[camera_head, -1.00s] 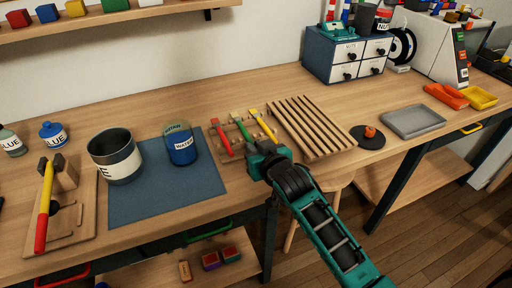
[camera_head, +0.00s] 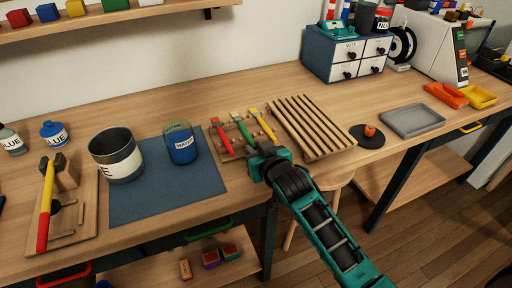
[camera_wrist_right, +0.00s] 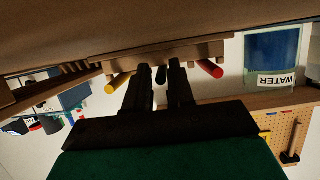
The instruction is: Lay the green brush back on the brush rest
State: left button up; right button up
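The green brush (camera_head: 242,128) lies between the red brush (camera_head: 222,139) and the yellow brush (camera_head: 262,125) on the wooden brush rest (camera_head: 234,128). My right gripper (camera_head: 257,152) is at the near end of the rest. In the right wrist view, my right gripper (camera_wrist_right: 160,68) has its fingers apart, with the dark end of the green brush (camera_wrist_right: 161,75) between them. A narrow gap seems to show beside the handle. The yellow handle (camera_wrist_right: 117,83) and red handle (camera_wrist_right: 210,68) lie outside the fingers. My left gripper is not in view.
A slatted wooden rack (camera_head: 311,125) stands close to the right of the rest. A blue mat (camera_head: 165,197) with a water cup (camera_head: 181,146) and a larger tin (camera_head: 117,157) is to the left. A grey tray (camera_head: 413,121) lies farther right.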

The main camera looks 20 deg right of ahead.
jog(key=o, duration=0.4)
jog(key=shift+r, duration=0.15)
jog(key=shift+c, duration=0.2)
jog(key=shift+w+r+p, duration=0.1)
jog(key=shift+r+p, duration=0.8)
jog(key=shift+r, duration=2.7)
jog(key=shift+f, duration=0.1)
